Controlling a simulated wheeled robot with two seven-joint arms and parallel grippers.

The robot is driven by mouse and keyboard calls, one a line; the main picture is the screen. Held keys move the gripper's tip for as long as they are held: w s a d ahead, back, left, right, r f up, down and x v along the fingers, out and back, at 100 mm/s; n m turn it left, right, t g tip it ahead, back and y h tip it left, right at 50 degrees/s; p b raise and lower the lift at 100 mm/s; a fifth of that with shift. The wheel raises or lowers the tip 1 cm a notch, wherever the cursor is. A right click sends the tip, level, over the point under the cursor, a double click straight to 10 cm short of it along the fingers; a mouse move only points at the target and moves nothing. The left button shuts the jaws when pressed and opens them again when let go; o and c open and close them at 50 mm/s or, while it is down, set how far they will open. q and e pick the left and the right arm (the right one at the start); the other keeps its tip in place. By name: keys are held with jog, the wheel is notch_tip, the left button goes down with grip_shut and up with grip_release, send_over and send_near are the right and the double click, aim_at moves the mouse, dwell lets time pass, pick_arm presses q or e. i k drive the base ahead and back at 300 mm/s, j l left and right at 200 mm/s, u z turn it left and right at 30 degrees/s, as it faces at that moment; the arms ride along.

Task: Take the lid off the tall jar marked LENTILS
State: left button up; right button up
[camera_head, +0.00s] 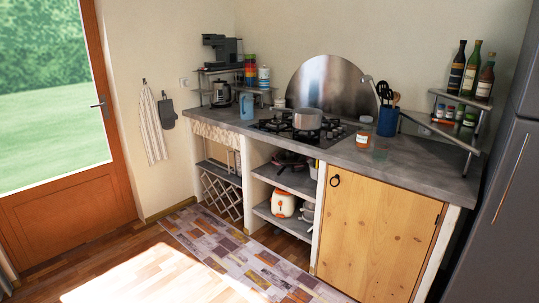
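A small glass jar with reddish-orange contents and a pale label (362,138) stands on the counter, right of the stove. Something blue-grey (366,120) shows just above or behind it; I cannot tell whether it is this jar's lid or a separate jar. A white container with blue markings (263,76) stands on the small shelf at the back left, beside a stack of coloured pieces (250,70). The labels are too small to read, so I cannot tell which jar says LENTILS. Neither of my grippers is in view.
A pot (307,120) sits on the gas hob (280,126). A blue utensil holder (387,121) stands right of the hob. Bottles and small jars fill the corner rack (450,98). The right front counter (425,165) is clear. A grey fridge (500,200) stands at right.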

aim_at(365, 130)
jog(key=i+z, duration=0.15)
jog(key=i, duration=0.4)
jog(key=i+j+z, duration=0.1)
jog(key=i, duration=0.4)
jog(key=i+j+z, duration=0.15)
jog(key=i, duration=0.4)
